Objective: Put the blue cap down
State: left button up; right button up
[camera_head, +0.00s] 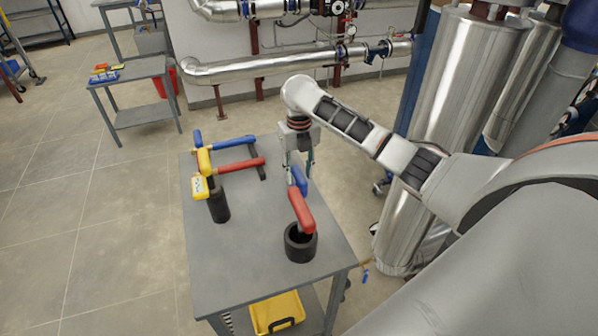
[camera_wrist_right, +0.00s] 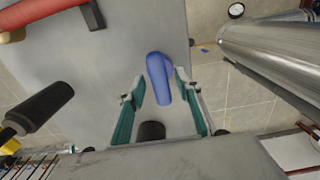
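The blue cap (camera_head: 299,180) is at the right side of the grey table, just behind a red handle. It also shows in the right wrist view as a bent blue piece (camera_wrist_right: 159,78). My right gripper (camera_head: 299,172) comes down over it. In the wrist view the two fingers of my right gripper (camera_wrist_right: 160,78) stand apart on either side of the blue cap, with gaps on both sides. The cap looks close to the tabletop; I cannot tell whether it touches. My left gripper is out of view.
The red handle (camera_head: 302,211) rises from a black cup (camera_head: 300,247) in front of the cap. On the left of the table (camera_head: 250,270) are a yellow piece (camera_head: 204,160), a black cylinder (camera_head: 219,207) and a red bar (camera_head: 236,166). Steel columns (camera_head: 455,90) stand to the right.

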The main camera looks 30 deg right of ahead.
notch_tip(320, 180, up, 12)
dwell(0.7)
dwell(0.4)
